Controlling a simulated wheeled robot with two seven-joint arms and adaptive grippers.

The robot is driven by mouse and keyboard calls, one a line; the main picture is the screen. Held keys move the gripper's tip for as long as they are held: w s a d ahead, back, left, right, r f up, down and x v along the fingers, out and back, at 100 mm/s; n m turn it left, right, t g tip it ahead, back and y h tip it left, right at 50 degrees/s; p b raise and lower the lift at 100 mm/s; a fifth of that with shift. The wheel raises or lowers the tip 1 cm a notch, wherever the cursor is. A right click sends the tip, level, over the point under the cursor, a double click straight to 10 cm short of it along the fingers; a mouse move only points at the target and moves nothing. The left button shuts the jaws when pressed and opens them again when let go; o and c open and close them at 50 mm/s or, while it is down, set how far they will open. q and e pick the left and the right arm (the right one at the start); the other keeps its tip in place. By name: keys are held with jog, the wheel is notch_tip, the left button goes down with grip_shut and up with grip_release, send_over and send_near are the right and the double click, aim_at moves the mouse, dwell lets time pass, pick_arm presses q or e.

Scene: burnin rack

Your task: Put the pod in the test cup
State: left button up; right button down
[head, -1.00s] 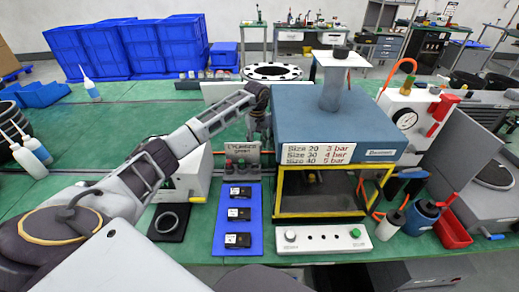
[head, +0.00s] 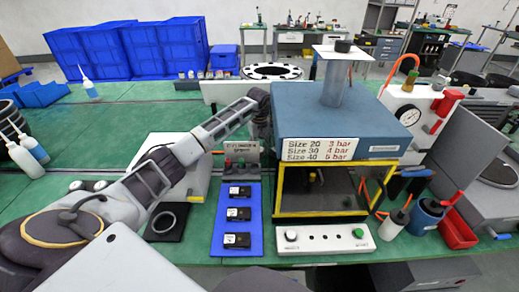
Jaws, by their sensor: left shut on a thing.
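My left arm reaches in from the left, and its gripper (head: 262,130) is at the left side of the blue-topped test box (head: 345,130). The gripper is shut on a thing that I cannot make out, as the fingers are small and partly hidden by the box. I cannot pick out the pod or the test cup with certainty. Three black modules with white labels (head: 238,214) lie in a column on a blue mat (head: 256,240). A black square with a grey ring (head: 166,221) lies left of the mat. My right gripper is not in view.
The box has a yellow-framed front opening (head: 278,190) and a pressure sign (head: 315,149). A white control panel (head: 325,240) lies before it. A gauge unit (head: 407,112), bottles (head: 393,224) and a red bin (head: 457,232) crowd the right. Green table shows at back left.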

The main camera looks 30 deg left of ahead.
pick_arm(q)
jog(key=o, duration=0.7)
jog(key=shift+f, duration=0.1)
jog(key=shift+c, duration=0.2)
notch_tip(320, 180, up, 12)
dwell(0.6)
dwell(0.4)
